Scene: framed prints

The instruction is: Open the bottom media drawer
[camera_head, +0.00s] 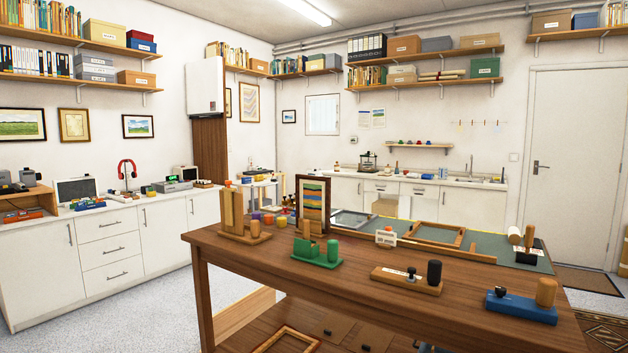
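A white counter unit along the left wall has a stack of three drawers between cabinet doors. The bottom drawer (112,273) looks closed, its front level with the others, and has a dark bar handle (118,275). The middle drawer (108,249) and the top drawer (106,224) above it also look closed. No label naming a media drawer can be read. My gripper is not in view.
A wooden workbench (300,272) with blocks, stands and frames fills the right foreground. Pale speckled floor (150,310) lies clear before the drawers. Monitors and red headphones (127,170) stand on the left counter. Another white counter (455,198) runs along the back wall.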

